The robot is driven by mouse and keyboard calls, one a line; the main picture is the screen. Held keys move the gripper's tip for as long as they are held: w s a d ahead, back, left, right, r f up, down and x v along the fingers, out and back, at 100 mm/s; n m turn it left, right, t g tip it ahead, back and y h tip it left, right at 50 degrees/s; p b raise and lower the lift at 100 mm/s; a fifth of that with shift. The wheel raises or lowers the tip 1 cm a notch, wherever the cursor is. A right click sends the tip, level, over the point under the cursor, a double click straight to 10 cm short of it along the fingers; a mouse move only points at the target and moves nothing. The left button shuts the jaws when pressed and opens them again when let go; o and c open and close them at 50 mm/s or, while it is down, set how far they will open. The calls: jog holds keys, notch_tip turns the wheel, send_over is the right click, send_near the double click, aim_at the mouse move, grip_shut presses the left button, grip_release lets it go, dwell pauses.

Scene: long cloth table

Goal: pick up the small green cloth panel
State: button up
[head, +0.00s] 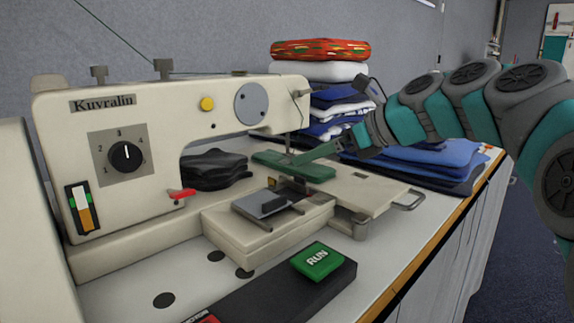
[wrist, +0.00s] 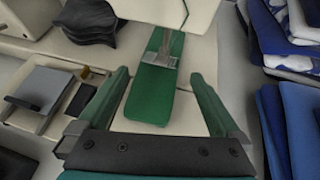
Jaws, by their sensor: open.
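The small green cloth panel (head: 268,158) lies flat on the sewing machine's bed, partly under the needle area. In the wrist view the panel (wrist: 150,105) is a long strip with rounded corners. A metal presser foot (wrist: 160,57) rests over it and hides part of it. My gripper (head: 298,160) reaches in from the right, just over the panel. In the wrist view my gripper (wrist: 160,76) is open and empty, with one green finger on each side of the panel's near end. I cannot tell how high the fingertips are above the bed.
The cream sewing machine (head: 150,100) fills the left. A black cloth pile (head: 213,170) sits behind the bed. Folded blue cloths (head: 425,158) and a taller stack (head: 320,75) stand behind and right. A green RUN button (head: 318,262) is in front.

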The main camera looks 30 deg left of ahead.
aim_at(290, 164)
jog(key=x, duration=0.5)
jog(key=shift+b, duration=0.35)
jog(key=shift+c, duration=0.4)
jog(key=c, duration=1.2)
jog(key=shift+r+p, duration=0.2)
jog(key=shift+p, duration=0.15)
